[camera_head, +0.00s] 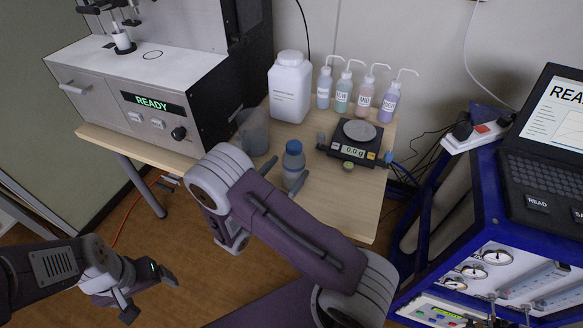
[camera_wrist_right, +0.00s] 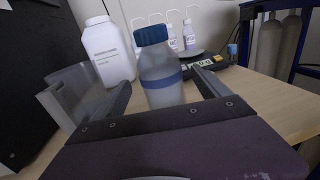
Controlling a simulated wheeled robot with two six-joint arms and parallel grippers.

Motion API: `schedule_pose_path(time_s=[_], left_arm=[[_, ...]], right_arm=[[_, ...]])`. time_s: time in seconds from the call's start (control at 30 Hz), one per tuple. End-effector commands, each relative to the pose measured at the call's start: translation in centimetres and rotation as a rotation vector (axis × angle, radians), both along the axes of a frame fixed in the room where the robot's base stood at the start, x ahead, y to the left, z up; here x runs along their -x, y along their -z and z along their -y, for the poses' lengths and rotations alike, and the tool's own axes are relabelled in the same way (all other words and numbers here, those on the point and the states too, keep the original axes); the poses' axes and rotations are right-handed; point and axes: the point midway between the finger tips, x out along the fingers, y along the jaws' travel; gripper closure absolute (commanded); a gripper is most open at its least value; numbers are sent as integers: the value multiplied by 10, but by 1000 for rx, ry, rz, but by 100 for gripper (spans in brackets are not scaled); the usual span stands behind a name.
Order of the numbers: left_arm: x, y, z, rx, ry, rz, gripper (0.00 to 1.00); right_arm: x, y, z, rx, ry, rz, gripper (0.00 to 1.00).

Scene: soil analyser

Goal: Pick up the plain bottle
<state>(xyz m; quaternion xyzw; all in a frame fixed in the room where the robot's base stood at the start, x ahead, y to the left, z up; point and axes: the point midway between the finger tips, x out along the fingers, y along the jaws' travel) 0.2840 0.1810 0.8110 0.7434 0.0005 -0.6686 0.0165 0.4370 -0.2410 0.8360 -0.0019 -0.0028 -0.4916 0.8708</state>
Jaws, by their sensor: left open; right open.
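The plain bottle (camera_head: 292,162) is a translucent bottle with a blue cap and no written label, upright on the wooden table. In the right wrist view the bottle (camera_wrist_right: 161,84) stands near the middle, with a blue band around it. My right gripper (camera_head: 290,168) is open, with one finger on each side of the bottle. In the right wrist view its fingers (camera_wrist_right: 163,90) appear apart from the bottle; its lower part is hidden by the gripper body. My left gripper (camera_head: 150,299) is open and empty, low at the left, away from the table.
A clear beaker (camera_head: 254,131) stands just left of the bottle and a large white jug (camera_head: 290,88) behind it. A scale (camera_head: 357,142) is to the right. Several wash bottles (camera_head: 361,95) line the wall. The analyser (camera_head: 150,100) fills the table's left; the front right corner is clear.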

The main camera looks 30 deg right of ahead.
Motion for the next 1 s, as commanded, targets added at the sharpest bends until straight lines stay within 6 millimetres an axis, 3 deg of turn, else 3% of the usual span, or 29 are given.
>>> schedule_pose_path(time_s=[0.23, 0.5, 0.73, 0.77, 1.0], left_arm=[[0, 1, 0, 0, 0, 0, 15], [0, 2, 0, 0, 0, 0, 15], [0, 2, 0, 0, 0, 0, 15], [0, 2, 0, 0, 0, 0, 15], [0, 2, 0, 0, 0, 0, 15]], right_arm=[[-8, 0, 14, -1, 4, 0, 14], [-30, -1, 52, -2, 5, 0, 14], [-32, -2, 54, -2, 1, -1, 14], [-32, -2, 54, -2, 1, -1, 17], [-32, -2, 54, -2, 2, -1, 84]])
